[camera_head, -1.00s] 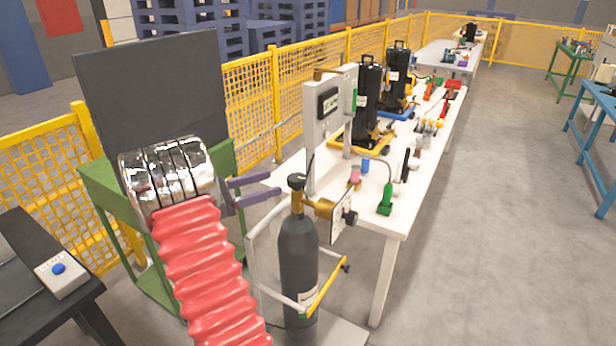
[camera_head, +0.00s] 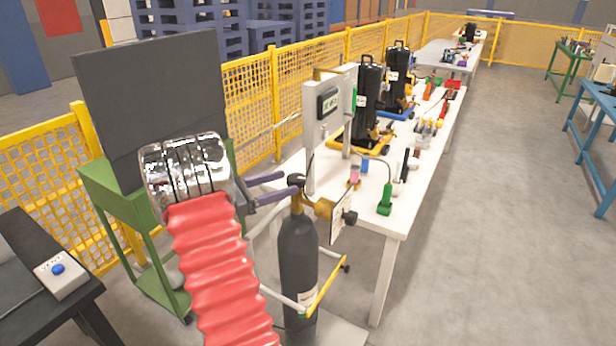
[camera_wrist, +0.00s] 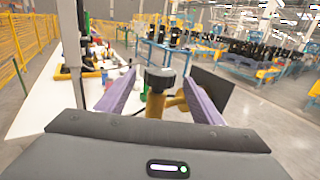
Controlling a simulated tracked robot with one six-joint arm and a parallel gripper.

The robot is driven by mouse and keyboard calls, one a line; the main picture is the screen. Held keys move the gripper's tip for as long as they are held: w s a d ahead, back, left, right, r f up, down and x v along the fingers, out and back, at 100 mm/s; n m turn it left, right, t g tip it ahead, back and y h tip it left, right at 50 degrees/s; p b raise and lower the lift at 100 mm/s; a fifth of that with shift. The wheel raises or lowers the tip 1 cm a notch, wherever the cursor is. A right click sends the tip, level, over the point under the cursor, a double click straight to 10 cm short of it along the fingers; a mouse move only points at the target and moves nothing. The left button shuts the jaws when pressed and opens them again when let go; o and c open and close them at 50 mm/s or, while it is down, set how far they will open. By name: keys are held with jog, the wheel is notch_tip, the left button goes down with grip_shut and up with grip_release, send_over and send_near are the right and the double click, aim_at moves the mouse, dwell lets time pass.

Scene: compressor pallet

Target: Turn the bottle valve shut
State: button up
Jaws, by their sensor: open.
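A black gas bottle (camera_head: 298,262) stands upright on a trolley, with a brass valve (camera_head: 297,200) and a black knob (camera_head: 296,180) on top. In the wrist view the black knob (camera_wrist: 159,77) sits atop the brass valve stem (camera_wrist: 155,104), in the gap between my two purple fingers. My gripper (camera_head: 285,184) is open, its fingers on either side of the knob. A clear gap shows between each finger and the knob in the wrist view, where my gripper (camera_wrist: 160,84) is also seen. The bottle body is hidden in the wrist view.
A brass regulator (camera_head: 325,208) with a tag juts right of the valve. A grey control box (camera_head: 327,105) on a post stands just behind. The white table (camera_head: 392,222) holds pumps and small parts. A yellow fence (camera_head: 250,110) runs behind; the floor at right is clear.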

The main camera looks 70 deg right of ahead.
jog(key=x, duration=0.9)
jog(key=shift+c, duration=0.2)
jog(key=c, duration=1)
jog(key=shift+s+m+g, duration=0.1)
jog(key=shift+m+g, duration=0.2)
jog(key=m+g+y, duration=0.2)
jog(key=y, duration=0.1)
jog(key=shift+s+a, duration=0.25)
jog(key=shift+a, duration=0.1)
